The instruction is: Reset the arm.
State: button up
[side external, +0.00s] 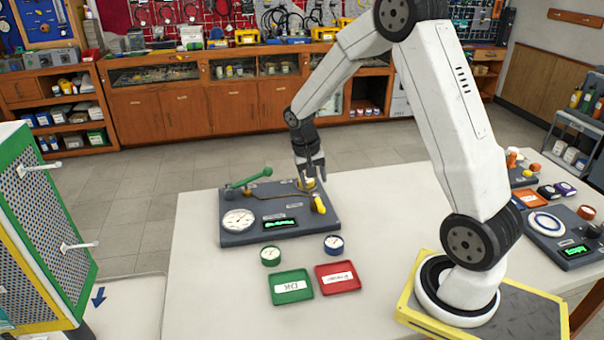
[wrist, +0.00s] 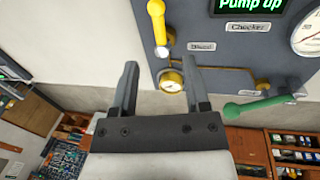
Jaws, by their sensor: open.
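My gripper (side external: 309,170) points down over the back right part of the dark test panel (side external: 238,238). Its two fingers are apart in the wrist view (wrist: 160,68), with nothing clasped between them. A small yellow-rimmed gauge (wrist: 171,81) on the panel's edge shows between and beyond the fingertips; it partly shows under the gripper in the side view (side external: 306,184). A yellow handle (side external: 319,205) is close to the gripper, and a green lever (side external: 250,178) is raised at the back left. The panel's display (wrist: 247,5) reads "Pump up".
A green-rimmed gauge (side external: 270,256) and a blue-rimmed gauge (side external: 334,245) lie in front of the panel. A green tray (side external: 292,300) and a red tray (side external: 353,289) are nearer. Another dark panel (side external: 560,252) stands at the right. The table's left front is clear.

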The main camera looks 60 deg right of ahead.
jog(key=shift+r, duration=0.35)
jog(key=shift+a, duration=0.1)
jog(key=s+a+n+t, duration=0.2)
jog(key=s+a+n, duration=0.2)
jog(key=a, duration=0.4)
jog(key=s+a+r+n+t+y, duration=0.1)
jog(key=s+a+n+t, duration=0.1)
jog(key=s+a+n, duration=0.3)
jog(key=a, duration=0.4)
jog(key=shift+s+a+y, duration=0.3)
jog(key=shift+s, duration=0.05)
